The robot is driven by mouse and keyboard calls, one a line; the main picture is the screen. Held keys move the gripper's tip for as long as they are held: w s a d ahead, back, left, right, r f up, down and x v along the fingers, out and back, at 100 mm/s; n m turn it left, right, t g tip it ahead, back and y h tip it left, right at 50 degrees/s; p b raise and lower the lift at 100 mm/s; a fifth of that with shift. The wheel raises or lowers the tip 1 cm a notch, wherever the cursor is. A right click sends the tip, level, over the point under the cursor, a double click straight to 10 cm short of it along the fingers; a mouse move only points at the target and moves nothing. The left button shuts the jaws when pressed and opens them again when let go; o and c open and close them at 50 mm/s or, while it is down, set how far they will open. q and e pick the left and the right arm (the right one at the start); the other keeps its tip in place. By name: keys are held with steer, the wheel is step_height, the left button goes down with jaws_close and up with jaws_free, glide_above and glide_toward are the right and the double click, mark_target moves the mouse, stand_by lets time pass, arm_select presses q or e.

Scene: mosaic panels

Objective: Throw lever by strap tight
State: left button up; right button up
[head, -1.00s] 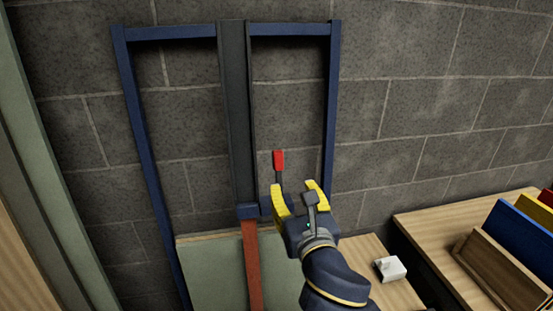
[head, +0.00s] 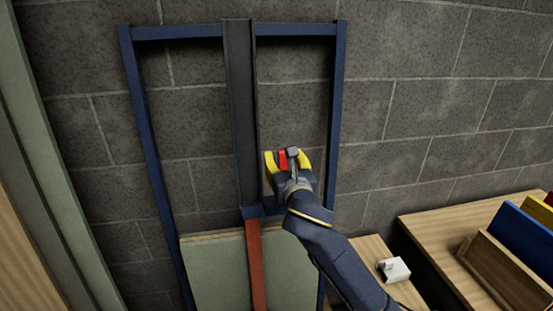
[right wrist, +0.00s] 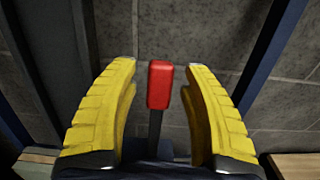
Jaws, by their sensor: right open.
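The lever's red handle (head: 283,160) stands upright beside the dark vertical post of the blue frame. In the right wrist view the red handle (right wrist: 160,84) on its dark stem is between my yellow fingers, with a gap on each side. My right gripper (head: 287,158) is open around the handle; it also shows in the right wrist view (right wrist: 163,95). The red-brown strap (head: 255,265) hangs down from a blue bracket (head: 249,211) at the foot of the post, over a green panel (head: 205,270). My arm hides the lever's lower end. My left gripper is out of view.
The blue frame (head: 335,130) stands against a grey block wall. At the right, a wooden table (head: 430,228) holds a rack of coloured panels (head: 525,245). A small white block (head: 394,270) lies on a wooden surface at the lower right.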

steer(key=shift+w, duration=0.3)
steer(key=shift+c, duration=0.4)
jaws_close()
